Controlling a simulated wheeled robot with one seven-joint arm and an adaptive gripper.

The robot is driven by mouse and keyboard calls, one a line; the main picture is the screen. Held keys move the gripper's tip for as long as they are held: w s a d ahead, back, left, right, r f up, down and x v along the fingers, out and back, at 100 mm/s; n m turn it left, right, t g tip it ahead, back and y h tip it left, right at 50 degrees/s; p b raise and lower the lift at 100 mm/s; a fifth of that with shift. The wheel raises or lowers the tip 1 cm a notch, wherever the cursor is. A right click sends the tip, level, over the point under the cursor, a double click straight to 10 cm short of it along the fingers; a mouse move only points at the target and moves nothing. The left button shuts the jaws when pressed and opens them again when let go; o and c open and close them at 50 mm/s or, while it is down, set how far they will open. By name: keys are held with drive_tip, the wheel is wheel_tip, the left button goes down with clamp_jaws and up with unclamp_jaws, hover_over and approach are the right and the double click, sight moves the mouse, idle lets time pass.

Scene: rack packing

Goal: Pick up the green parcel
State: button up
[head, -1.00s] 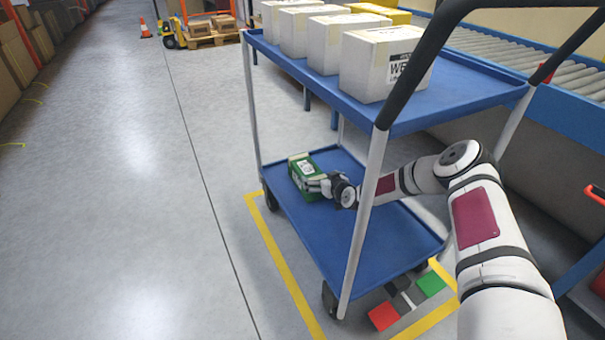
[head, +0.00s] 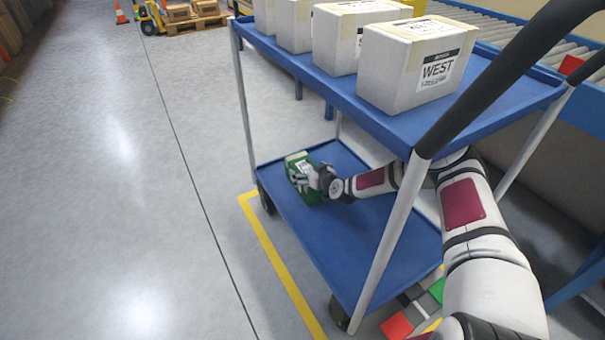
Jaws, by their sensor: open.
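The green parcel (head: 299,166) with a white label lies on the lower blue shelf (head: 375,256) of the cart, near its far left corner. My gripper (head: 313,178) is open at the parcel's right side, with its fingers around or against that side. The fingers are small and partly overlap the parcel, so I cannot tell whether they touch it. My arm reaches in under the upper shelf, from the right and behind the near post.
The upper shelf (head: 388,121) holds several white boxes, the nearest labelled WEST (head: 415,67). A pale post (head: 388,235) and a black handle (head: 500,85) stand close to my arm. A roller conveyor (head: 495,35) runs behind. Floor at left is clear.

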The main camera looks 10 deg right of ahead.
drive_tip(key=c, duration=1.9)
drive_tip(key=shift+r, duration=0.1)
drive_tip(key=shift+c, duration=0.7)
drive_tip(key=shift+r, duration=0.15)
